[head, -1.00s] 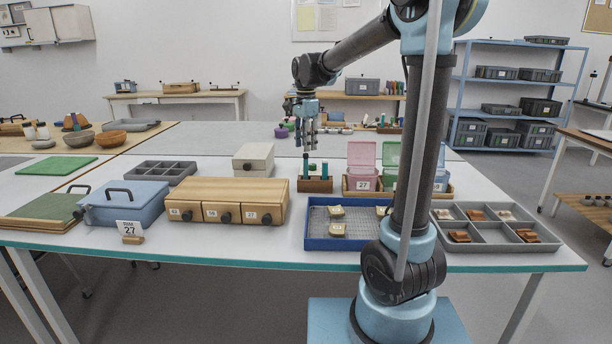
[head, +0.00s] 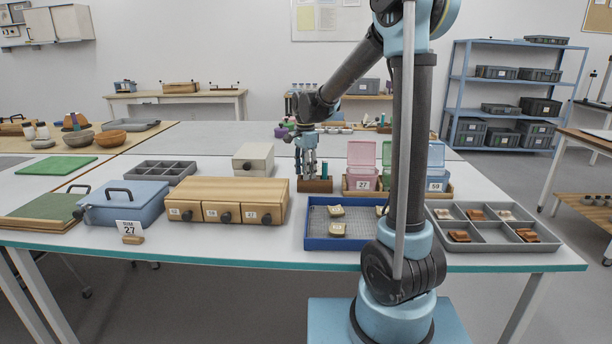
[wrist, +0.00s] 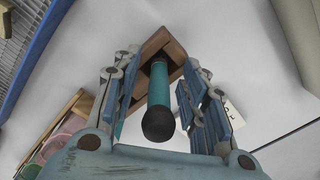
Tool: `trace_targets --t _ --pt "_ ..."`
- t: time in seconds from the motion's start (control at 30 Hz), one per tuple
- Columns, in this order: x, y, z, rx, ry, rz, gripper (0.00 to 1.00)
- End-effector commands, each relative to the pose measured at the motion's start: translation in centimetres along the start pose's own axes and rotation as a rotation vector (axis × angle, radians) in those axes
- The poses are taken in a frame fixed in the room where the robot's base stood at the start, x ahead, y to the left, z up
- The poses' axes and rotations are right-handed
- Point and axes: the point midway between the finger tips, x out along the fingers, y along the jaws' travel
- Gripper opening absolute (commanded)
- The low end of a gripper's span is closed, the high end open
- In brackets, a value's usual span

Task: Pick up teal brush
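The teal brush (wrist: 159,95) stands upright in a brown wooden holder (wrist: 165,43), with its dark rounded end towards the wrist camera. In the head view the holder (head: 315,185) sits on the table behind the blue tray, and the brush is mostly hidden by my gripper. My gripper (head: 308,170) points down over the holder. In the wrist view my gripper (wrist: 160,92) is open, with its blue-padded fingers on either side of the brush. A gap shows between each finger and the handle.
A wooden drawer box (head: 228,200) stands left of the holder. A wooden rack with a pink box (head: 361,165) stands close on the right. A blue tray (head: 330,243) with sherds lies in front. A pale grey box (head: 253,159) is behind left.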

Motion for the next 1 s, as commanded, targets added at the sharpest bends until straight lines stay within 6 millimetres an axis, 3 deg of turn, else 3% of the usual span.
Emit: trace_targets --t 0.3,0.47,0.5,1.0 --pt "0.40 0.00 0.00 0.000 0.000 0.000 0.40" --pt "0.39 0.01 0.00 0.000 0.000 0.000 0.03" --pt "0.39 0.01 0.00 0.000 0.000 0.000 0.00" --pt "-0.44 0.03 -0.01 0.000 0.000 0.000 0.00"
